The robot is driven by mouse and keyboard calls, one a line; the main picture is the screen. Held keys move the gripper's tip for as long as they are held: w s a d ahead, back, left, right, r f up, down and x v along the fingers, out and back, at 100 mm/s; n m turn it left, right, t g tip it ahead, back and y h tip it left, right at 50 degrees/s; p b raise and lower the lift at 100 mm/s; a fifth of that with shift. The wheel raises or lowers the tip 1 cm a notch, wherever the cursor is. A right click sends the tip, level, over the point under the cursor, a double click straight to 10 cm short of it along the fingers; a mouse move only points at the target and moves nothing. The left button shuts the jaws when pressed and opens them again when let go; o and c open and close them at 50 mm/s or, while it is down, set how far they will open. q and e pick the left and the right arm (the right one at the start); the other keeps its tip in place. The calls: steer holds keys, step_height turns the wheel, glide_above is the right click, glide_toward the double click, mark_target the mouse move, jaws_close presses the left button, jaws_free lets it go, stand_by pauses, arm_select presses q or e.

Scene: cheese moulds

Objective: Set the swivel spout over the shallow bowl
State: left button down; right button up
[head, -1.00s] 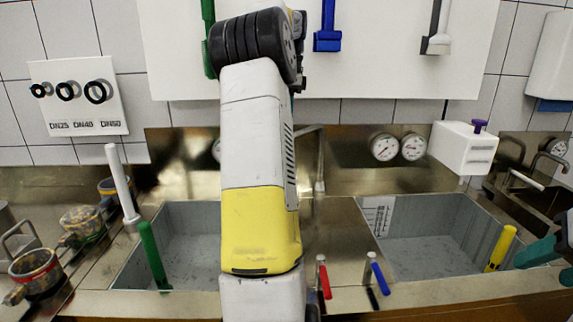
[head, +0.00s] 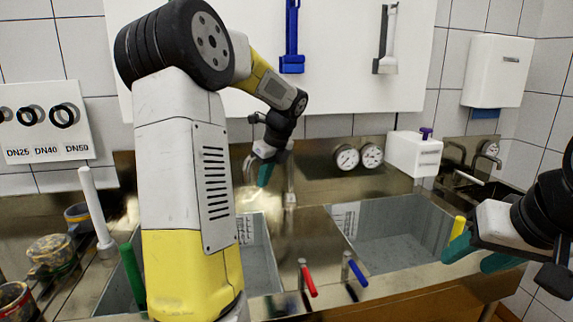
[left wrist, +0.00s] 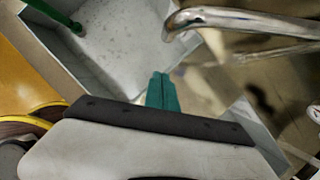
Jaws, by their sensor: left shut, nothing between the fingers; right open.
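A chrome swivel spout (head: 290,185) hangs at the back wall near the divider between two steel basins. In the left wrist view its bent tube (left wrist: 245,18) comes in from the right, its end near a basin edge. The left basin (head: 258,262) is partly hidden by my left arm; the right basin (head: 390,235) is open to view. I cannot tell which is the shallow bowl. My left gripper (head: 265,173) is shut and empty beside the spout; its teal fingers (left wrist: 162,92) show apart from the tube. My right gripper (head: 478,255) is open and empty at the right basin's front right corner.
Red (head: 307,280) and blue (head: 356,272) handles stand at the front edge. A green handle (head: 132,275) and white upright rod (head: 97,210) stand left. A yellow handle (head: 457,229) is close to my right gripper. A white box (head: 413,155) and gauges (head: 347,157) are behind.

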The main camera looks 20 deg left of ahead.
mark_target(245, 167)
arm_select(q)
steer(key=shift+w+a+f, duration=0.15)
steer(key=shift+w+a, duration=0.15)
steer(key=shift+a, duration=0.35)
steer(key=shift+w+a+f, duration=0.2)
steer(key=shift+w+a, duration=0.05)
steer(key=shift+a, duration=0.45)
steer(key=shift+w+a+f, duration=0.15)
steer(key=shift+w+a, duration=0.15)
steer(key=shift+a, duration=0.35)
steer(key=shift+w+a, duration=0.15)
steer(key=shift+a, duration=0.85)
steer(key=shift+w+a, duration=0.1)
steer(key=shift+a, duration=0.85)
